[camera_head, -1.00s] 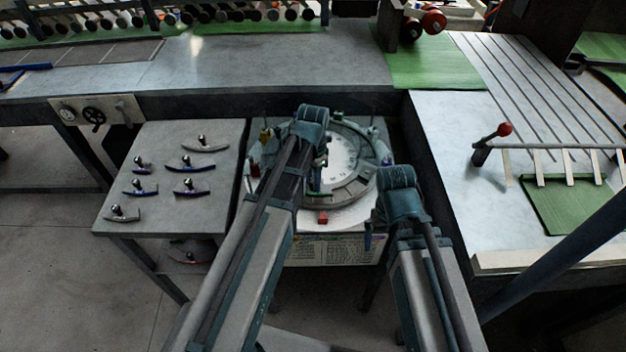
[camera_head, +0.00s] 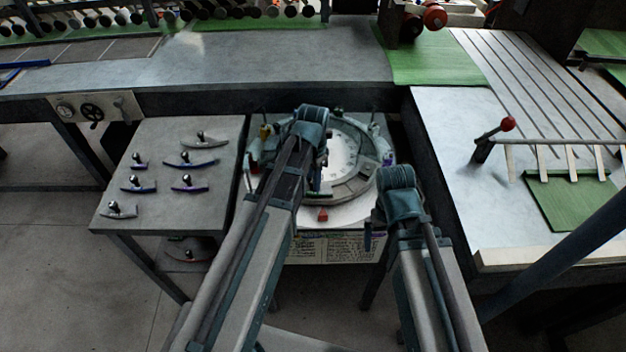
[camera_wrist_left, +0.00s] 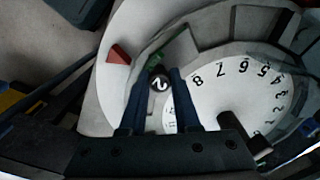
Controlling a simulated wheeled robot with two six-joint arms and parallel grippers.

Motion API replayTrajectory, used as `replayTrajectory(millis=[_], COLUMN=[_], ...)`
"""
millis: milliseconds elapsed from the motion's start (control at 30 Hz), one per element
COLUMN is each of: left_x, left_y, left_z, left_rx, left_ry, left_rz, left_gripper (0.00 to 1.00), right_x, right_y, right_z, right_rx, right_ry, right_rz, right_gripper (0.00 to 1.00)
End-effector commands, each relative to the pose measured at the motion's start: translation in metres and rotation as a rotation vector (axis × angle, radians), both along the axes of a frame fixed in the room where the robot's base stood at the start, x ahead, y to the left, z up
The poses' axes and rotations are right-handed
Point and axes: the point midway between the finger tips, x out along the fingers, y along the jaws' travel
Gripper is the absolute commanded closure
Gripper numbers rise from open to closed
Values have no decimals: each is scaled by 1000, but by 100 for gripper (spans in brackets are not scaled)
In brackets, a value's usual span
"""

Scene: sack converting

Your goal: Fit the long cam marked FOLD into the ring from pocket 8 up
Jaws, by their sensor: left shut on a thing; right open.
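My left gripper (camera_head: 320,190) is over the front of the numbered ring (camera_head: 352,190). In the left wrist view, its fingers (camera_wrist_left: 160,92) are shut on a black knob (camera_wrist_left: 159,83) with a white mark. A small green part (camera_wrist_left: 155,60) shows just beyond the knob; the rest of the held piece is hidden, and I cannot read FOLD on it. The ring's white dial (camera_wrist_left: 235,95) shows 8 beside the right finger, then 7, 6, 5 and 4 to the right. My right gripper (camera_head: 375,240) is open at the ring table's front right, apart from the ring.
Several knobbed cams, such as one at the back (camera_head: 205,143), lie on the grey side table (camera_head: 165,225). A red wedge (camera_head: 323,215) sits on the pale plate in front of the ring. A purple piece (camera_head: 388,158) is at the ring's right edge. A printed chart hangs below.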

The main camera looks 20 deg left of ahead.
Motion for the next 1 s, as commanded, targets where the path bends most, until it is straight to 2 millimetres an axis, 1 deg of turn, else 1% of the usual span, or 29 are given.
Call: replayTrajectory(millis=[100,133,267,300,333,733,867,1000], left_x=[0,0,0,0,0,0,0,0], left_y=[0,0,0,0,0,0,0,0], left_z=[-3,-3,-2,-2,-2,1,9,23], left_rx=[0,0,0,0,0,0,0,0], left_ry=[0,0,0,0,0,0,0,0], left_rz=[0,0,0,0,0,0,0,0], left_gripper=[100,68,44,37,34,34,34,34], right_x=[0,0,0,0,0,0,0,0], right_y=[0,0,0,0,0,0,0,0], right_z=[-3,-3,-2,-2,-2,1,9,23], right_rx=[0,0,0,0,0,0,0,0], right_ry=[0,0,0,0,0,0,0,0], right_rz=[0,0,0,0,0,0,0,0], right_gripper=[0,0,0,0,0,0,0,0])
